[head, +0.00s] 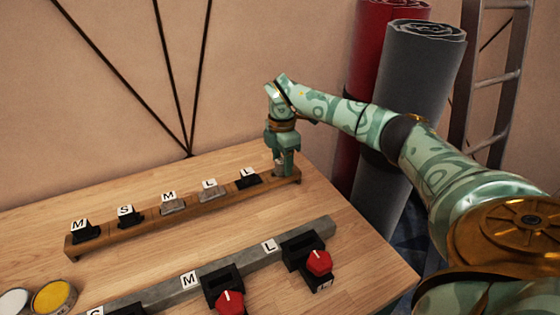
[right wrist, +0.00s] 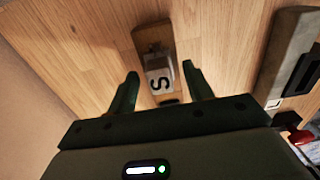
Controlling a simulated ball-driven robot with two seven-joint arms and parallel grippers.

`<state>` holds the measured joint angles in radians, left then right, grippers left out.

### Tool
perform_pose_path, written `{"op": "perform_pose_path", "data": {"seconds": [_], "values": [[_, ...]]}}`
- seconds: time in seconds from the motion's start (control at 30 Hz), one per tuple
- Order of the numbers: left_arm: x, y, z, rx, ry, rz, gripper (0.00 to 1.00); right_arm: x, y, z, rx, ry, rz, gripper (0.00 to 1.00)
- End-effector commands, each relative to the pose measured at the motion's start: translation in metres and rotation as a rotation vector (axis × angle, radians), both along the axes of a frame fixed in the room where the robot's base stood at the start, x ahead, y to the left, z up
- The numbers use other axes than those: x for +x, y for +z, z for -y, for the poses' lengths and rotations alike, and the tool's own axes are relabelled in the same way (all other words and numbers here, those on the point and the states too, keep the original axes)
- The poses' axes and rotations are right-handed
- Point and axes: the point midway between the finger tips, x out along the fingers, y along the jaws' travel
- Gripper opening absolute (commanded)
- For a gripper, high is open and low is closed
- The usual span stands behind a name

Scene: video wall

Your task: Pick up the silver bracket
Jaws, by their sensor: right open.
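A wooden rack (head: 105,238) on the table holds a row of labelled brackets. A silver bracket (right wrist: 157,62) with an S label sits at the rack's right end; in the head view it is mostly hidden behind my right gripper (head: 285,168). In the right wrist view, my open right gripper (right wrist: 159,72) has a finger on each side of it; contact cannot be told. Two more silver brackets, labelled M (head: 172,207) and L (head: 209,194), sit along the rack. My left gripper is not in view.
Black brackets M (head: 86,232), S (head: 128,217) and L (head: 248,180) share the rack. A grey rail (head: 262,256) with black clamps and red knobs (head: 318,262) lies in front. A yellow-topped tin (head: 54,297) is at lower left. Grey (head: 415,90) and red rolls stand behind.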

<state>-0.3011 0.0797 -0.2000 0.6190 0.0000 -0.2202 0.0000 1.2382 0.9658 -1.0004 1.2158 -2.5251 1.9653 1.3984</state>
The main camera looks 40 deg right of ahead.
Motion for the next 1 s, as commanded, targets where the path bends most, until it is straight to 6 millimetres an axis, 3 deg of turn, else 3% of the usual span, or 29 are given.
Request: {"op": "perform_pose_path", "data": {"seconds": [0.27, 0.47, 0.77, 0.87, 1.0], "values": [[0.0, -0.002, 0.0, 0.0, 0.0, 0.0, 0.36, 0.0, -0.005, 0.0, 0.0, 0.0, 0.002, 0.51], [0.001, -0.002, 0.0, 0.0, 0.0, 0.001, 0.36, 0.0, -0.005, 0.0, 0.0, 0.0, 0.002, 0.01], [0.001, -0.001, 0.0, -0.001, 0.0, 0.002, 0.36, 0.001, -0.002, 0.0, 0.0, 0.0, 0.003, 0.0], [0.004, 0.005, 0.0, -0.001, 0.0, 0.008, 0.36, 0.001, 0.012, 0.0, 0.0, 0.0, 0.007, 0.0], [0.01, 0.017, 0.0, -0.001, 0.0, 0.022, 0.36, 0.001, 0.046, 0.0, 0.0, 0.0, 0.01, 0.0]]}}
